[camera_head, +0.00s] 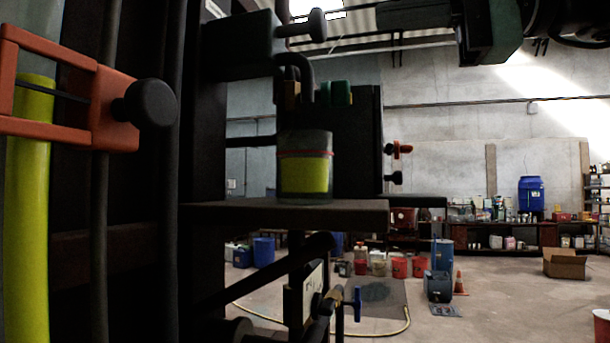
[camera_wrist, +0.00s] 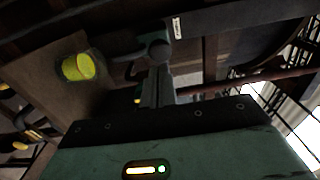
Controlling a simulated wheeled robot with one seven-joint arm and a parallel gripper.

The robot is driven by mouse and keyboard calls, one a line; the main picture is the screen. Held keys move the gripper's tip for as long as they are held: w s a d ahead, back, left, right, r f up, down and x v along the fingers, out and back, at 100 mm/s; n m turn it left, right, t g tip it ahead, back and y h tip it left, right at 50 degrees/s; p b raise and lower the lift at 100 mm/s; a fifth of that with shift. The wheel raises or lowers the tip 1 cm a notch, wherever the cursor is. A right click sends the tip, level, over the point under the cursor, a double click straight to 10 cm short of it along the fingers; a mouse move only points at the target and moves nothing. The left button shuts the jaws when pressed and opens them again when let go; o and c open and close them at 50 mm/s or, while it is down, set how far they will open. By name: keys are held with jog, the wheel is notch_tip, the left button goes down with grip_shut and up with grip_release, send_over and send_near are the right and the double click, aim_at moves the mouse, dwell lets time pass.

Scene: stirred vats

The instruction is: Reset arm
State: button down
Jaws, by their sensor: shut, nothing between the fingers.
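My gripper (camera_wrist: 157,85) is shut and empty in the wrist view. Its narrow dark fingers stand close together beyond the green gripper housing. Dark green and black parts of my arm reach across the top right of the head view. A glass jar (camera_head: 305,172) of yellow-green liquid, with a red band, stands upright on a dark shelf (camera_head: 300,214). The jar also shows in the wrist view (camera_wrist: 78,67), left of the fingers and apart from them.
A tall tube (camera_head: 30,200) of yellow-green liquid with an orange clamp (camera_head: 115,108) and black knob stands close at left. Dark frame posts, knobs and a blue-handled valve (camera_head: 357,303) surround the shelf. Open floor lies at right, with a cardboard box (camera_head: 565,264) and blue drum (camera_head: 442,256).

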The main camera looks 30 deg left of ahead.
jog(key=shift+v, duration=0.85)
